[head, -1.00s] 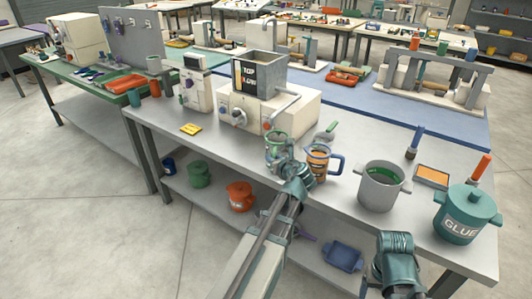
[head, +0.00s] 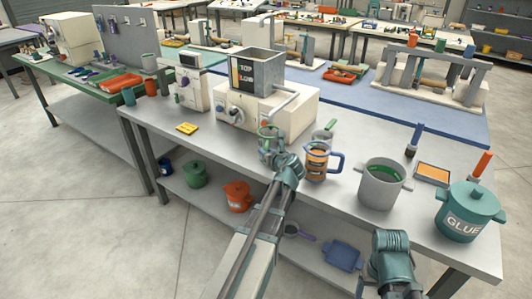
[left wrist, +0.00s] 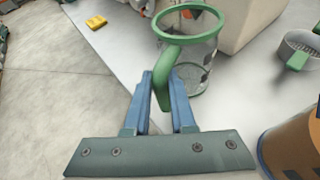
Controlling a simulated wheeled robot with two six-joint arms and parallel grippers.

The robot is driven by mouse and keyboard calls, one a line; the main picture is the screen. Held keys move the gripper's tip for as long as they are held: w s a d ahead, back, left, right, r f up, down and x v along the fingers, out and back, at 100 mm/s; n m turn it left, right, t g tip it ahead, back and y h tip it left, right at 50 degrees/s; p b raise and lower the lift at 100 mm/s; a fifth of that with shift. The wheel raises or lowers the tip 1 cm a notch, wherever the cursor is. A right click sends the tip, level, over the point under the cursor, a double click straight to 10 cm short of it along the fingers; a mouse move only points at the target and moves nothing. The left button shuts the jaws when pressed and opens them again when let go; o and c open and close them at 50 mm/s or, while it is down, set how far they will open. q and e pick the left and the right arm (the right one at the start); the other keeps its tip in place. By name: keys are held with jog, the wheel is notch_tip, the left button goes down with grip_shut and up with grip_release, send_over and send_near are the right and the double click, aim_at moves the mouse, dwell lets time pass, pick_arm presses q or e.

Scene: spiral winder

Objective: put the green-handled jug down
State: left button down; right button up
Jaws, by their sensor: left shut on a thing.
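The green-handled jug (head: 268,141) is a clear jug with a green rim and green handle. It is upright over the front edge area of the grey table, in front of the cream machine. My left gripper (left wrist: 166,88) is shut on its handle (left wrist: 165,72), with a blue finger on each side. The jug body (left wrist: 203,52) also shows in the left wrist view. I cannot tell whether its base touches the table. My right arm shows at the lower right of the head view, but its gripper fingers do not show.
A blue-handled jug (head: 317,162) stands close on the right, with a green-handled strainer (head: 324,134) behind. A grey pot (head: 380,187) and glue pot (head: 466,215) stand further right. A yellow block (head: 187,128) lies left, with clear tabletop between it and the jug.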

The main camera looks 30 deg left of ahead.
pick_arm(q)
jog(key=c, duration=0.8)
grip_release()
jog(key=shift+f, duration=0.1)
jog(key=shift+o, duration=0.2)
jog(key=shift+r+p, duration=0.3)
jog(key=shift+p, duration=0.05)
jog(key=p+v, duration=0.4)
jog(key=v, duration=0.8)
jog(key=shift+f, duration=0.1)
